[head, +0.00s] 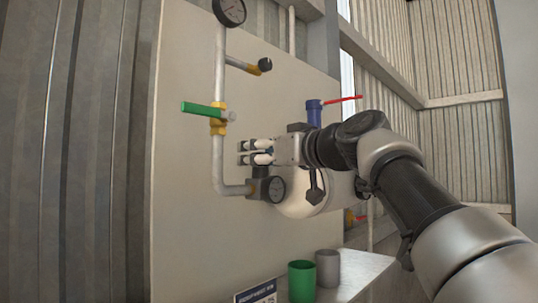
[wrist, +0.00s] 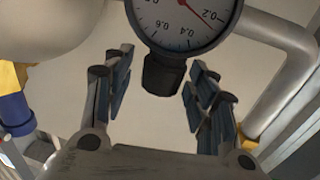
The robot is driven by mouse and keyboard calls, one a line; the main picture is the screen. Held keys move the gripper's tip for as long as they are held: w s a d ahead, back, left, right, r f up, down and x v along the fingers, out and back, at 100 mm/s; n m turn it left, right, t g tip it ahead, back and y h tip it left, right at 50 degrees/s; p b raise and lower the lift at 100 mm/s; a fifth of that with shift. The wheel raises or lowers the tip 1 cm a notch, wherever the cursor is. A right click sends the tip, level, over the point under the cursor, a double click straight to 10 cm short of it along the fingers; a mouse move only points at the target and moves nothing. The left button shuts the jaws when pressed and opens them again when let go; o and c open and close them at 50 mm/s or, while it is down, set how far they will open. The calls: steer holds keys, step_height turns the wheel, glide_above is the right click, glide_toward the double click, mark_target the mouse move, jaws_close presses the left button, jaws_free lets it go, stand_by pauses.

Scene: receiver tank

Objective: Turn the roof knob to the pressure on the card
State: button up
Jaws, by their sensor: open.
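The black roof knob (wrist: 165,75) sits on top of a regulator with a round dial (wrist: 183,15). In the wrist view it lies between my two spread fingers, with space on both sides. The dial's red needle points between 0.2 and 0.4, nearer 0.2. In the head view the dial (head: 277,189) is below my gripper (head: 243,152), whose fingers point left and partly hide the knob. My gripper is open and holds nothing. The card (head: 258,293) stands at the bottom edge, cut off; its figure is not fully readable.
A green cup (head: 301,282) and a grey cup (head: 327,268) stand on the shelf. A white tank (head: 303,205) is behind the regulator. A grey pipe (head: 218,160) carries a green-handled valve (head: 203,109) and an upper gauge (head: 229,11). A red-handled blue valve (head: 314,112) is nearby.

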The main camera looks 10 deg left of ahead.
steer(key=v, duration=1.2)
